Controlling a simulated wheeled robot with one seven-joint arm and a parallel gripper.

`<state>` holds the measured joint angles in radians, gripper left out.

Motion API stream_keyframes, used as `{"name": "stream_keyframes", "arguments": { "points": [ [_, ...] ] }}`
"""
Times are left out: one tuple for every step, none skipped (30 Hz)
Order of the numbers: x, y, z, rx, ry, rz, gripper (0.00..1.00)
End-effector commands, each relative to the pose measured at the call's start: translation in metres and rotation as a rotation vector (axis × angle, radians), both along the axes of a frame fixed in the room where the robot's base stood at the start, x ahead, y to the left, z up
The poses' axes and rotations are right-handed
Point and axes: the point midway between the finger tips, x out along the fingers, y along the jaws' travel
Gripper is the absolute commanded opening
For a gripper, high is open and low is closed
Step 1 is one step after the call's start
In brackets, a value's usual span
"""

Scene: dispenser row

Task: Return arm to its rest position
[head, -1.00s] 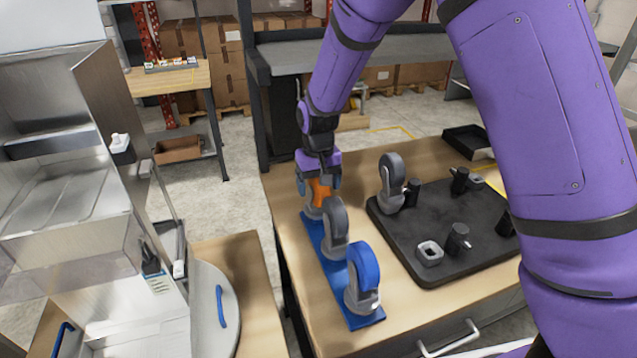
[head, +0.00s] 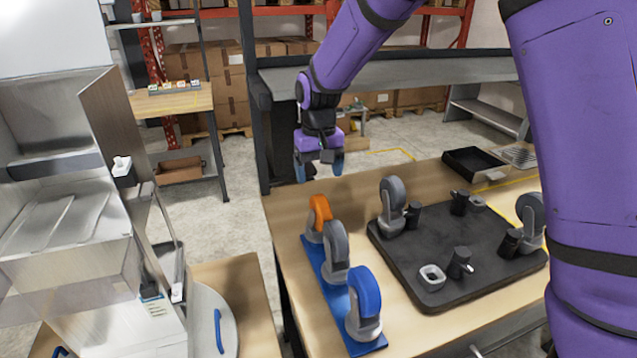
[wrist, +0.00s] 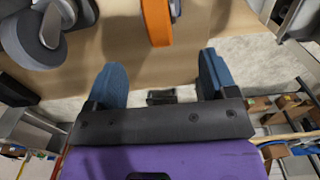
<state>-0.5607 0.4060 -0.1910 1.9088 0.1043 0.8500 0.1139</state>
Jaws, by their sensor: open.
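My gripper (head: 318,172) is open and empty, with blue fingertips. In the head view it hangs above the far left edge of the wooden table, beyond and above the orange-topped dispenser (head: 320,212). In the wrist view its two blue fingers (wrist: 163,85) are spread apart with nothing between them. The orange dispenser (wrist: 157,22) shows there ahead of the fingers, apart from them. My purple arm reaches across the head view from the upper right.
A blue base plate (head: 312,256) carries the orange, grey (head: 336,248) and blue (head: 364,300) dispensers. A black board (head: 405,262) with grey wheels and black posts lies to the right. A black tray (head: 472,162) sits behind it. A steel machine (head: 65,200) stands at left.

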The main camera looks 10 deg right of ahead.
Motion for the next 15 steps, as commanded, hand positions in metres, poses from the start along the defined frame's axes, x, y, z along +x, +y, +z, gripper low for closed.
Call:
{"name": "stream_keyframes", "arguments": {
  "points": [
    [0.0,-0.001,0.004,0.001,-0.001,0.0,0.79],
    [-0.001,-0.002,0.006,0.001,-0.002,-0.001,0.79],
    [-0.002,-0.004,0.01,0.004,-0.005,-0.003,0.79],
    [-0.003,-0.007,0.014,0.008,-0.009,-0.006,0.79],
    [-0.005,-0.01,0.019,0.011,-0.012,-0.008,0.79],
    [-0.008,-0.016,0.027,0.018,-0.02,-0.013,0.79],
    [-0.011,-0.022,0.033,0.023,-0.025,-0.018,0.79],
    [-0.014,-0.027,0.04,0.03,-0.033,-0.023,0.79],
    [-0.02,-0.036,0.051,0.038,-0.043,-0.029,0.79],
    [-0.024,-0.042,0.059,0.045,-0.052,-0.035,0.79],
    [-0.029,-0.049,0.066,0.052,-0.061,-0.039,0.79],
    [-0.036,-0.058,0.076,0.06,-0.072,-0.046,0.79],
    [-0.042,-0.065,0.084,0.065,-0.082,-0.051,0.79],
    [-0.047,-0.071,0.09,0.071,-0.09,-0.055,0.79],
    [-0.055,-0.08,0.099,0.077,-0.103,-0.061,0.79]
  ]
}}
